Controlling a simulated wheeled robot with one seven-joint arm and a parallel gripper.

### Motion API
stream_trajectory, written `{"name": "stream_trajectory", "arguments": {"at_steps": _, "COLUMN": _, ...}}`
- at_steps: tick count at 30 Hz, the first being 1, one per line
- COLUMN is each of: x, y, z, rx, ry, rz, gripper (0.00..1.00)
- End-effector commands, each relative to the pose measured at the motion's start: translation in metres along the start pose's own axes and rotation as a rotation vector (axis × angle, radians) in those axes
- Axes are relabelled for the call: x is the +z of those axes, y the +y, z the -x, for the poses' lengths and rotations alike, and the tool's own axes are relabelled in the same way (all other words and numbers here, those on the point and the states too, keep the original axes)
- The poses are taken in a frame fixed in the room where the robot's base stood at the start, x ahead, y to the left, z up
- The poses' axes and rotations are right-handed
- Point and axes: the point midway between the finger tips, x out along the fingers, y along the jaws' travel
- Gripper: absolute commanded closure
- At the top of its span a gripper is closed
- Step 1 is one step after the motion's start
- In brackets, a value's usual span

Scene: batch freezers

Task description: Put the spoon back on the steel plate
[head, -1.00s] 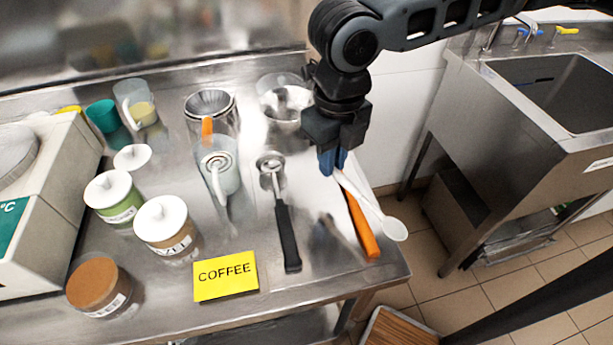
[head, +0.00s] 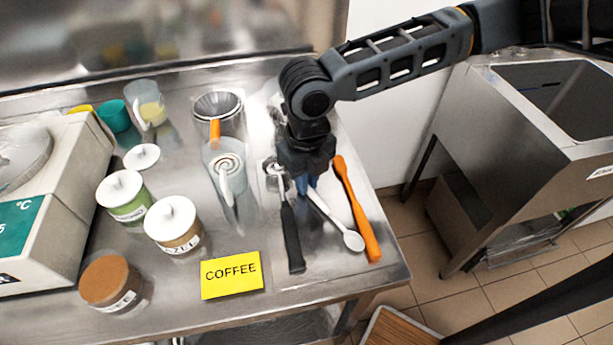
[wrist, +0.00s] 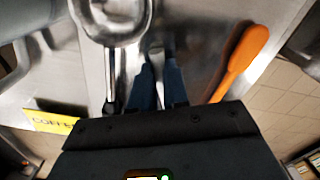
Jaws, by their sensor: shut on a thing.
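The white spoon (head: 328,216) is in my gripper (head: 304,186), whose blue fingers are shut on its handle end. The spoon's bowl points toward the front right in the head view, over the steel surface (head: 322,257) at the table's right end. It lies between the black-handled scoop (head: 291,236) and the orange spatula (head: 359,212). I cannot tell whether the spoon touches the steel or hovers just above it, and no separate plate edge is clear. In the wrist view, the fingers (wrist: 159,82) point down between the scoop (wrist: 112,18) and the spatula (wrist: 240,58); the spoon is mostly hidden.
A yellow COFFEE note (head: 231,275) stands left of the scoop. Lidded jars (head: 173,224), a clear jug (head: 224,165) and a steel container (head: 218,112) stand farther left and back. The table's right edge is close beside the spatula.

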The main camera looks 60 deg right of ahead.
Motion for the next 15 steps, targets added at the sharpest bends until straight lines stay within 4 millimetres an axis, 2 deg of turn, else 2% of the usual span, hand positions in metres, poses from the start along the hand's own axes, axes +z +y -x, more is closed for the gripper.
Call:
{"name": "stream_trajectory", "arguments": {"at_steps": 4, "x": -0.0001, "y": 0.0000, "z": -0.0032, "rx": 0.000, "ry": 0.000, "rz": 0.000, "gripper": 1.00}}
{"name": "stream_trajectory", "arguments": {"at_steps": 5, "x": 0.0000, "y": -0.0001, "z": -0.0031, "rx": 0.000, "ry": 0.000, "rz": 0.000, "gripper": 0.84}}
{"name": "stream_trajectory", "arguments": {"at_steps": 6, "x": 0.0000, "y": 0.0000, "z": -0.0024, "rx": 0.000, "ry": 0.000, "rz": 0.000, "gripper": 0.81}}
{"name": "stream_trajectory", "arguments": {"at_steps": 12, "x": -0.0001, "y": -0.0001, "z": -0.0022, "rx": 0.000, "ry": 0.000, "rz": 0.000, "gripper": 0.61}}
{"name": "stream_trajectory", "arguments": {"at_steps": 15, "x": -0.0001, "y": -0.0001, "z": -0.0022, "rx": 0.000, "ry": 0.000, "rz": 0.000, "gripper": 0.60}}
